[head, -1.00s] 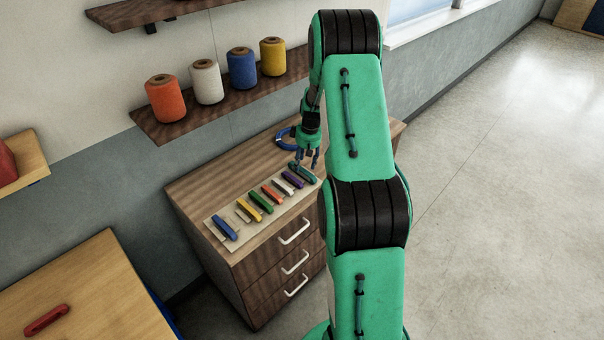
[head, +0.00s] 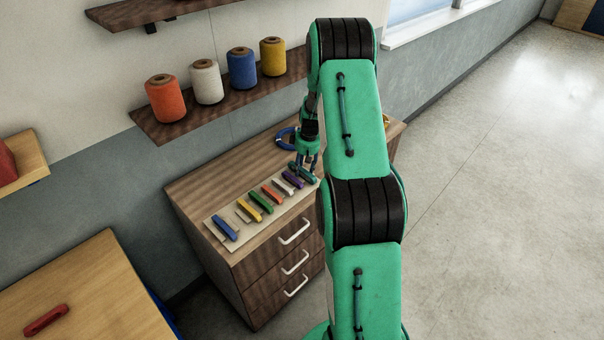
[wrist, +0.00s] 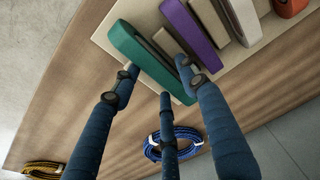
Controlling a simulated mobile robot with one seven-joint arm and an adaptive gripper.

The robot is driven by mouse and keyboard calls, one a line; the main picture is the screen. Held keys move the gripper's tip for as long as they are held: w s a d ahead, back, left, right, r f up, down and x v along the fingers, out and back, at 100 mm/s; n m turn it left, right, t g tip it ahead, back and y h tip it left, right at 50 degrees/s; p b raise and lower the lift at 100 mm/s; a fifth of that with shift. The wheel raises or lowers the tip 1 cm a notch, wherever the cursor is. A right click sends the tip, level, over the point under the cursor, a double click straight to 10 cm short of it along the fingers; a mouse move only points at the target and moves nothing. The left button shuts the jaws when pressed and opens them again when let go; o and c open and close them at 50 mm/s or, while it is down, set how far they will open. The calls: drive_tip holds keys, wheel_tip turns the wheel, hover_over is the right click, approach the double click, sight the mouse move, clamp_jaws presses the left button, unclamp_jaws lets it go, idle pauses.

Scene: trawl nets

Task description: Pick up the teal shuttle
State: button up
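The teal shuttle (head: 309,178) lies at the right end of a row of shuttles on a pale board on top of the drawer cabinet. In the wrist view the teal shuttle (wrist: 150,58) runs diagonally beneath my fingers. My gripper (head: 305,164) points down at it. The fingers partly hide the shuttle.
A purple shuttle (wrist: 194,22) lies close beside the teal one; several others continue the row. A blue coil (head: 285,138) lies behind on the cabinet (head: 200,185). A shelf (head: 190,115) with several spools hangs above. A red shuttle (head: 46,320) lies on another table.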

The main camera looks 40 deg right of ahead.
sight(302, 168)
clamp_jaws()
drive_tip(key=shift+r, duration=0.1)
drive_tip(key=shift+r, duration=0.7)
wheel_tip(302, 168, up, 2)
drive_tip(key=shift+r, duration=0.1)
drive_tip(key=s+a+r, duration=0.1)
drive_tip(key=s+a, duration=0.8)
drive_tip(key=s, duration=0.3)
drive_tip(key=shift+s+a, duration=0.25)
drive_tip(key=shift+s, duration=0.15)
drive_tip(key=shift+r, duration=0.1)
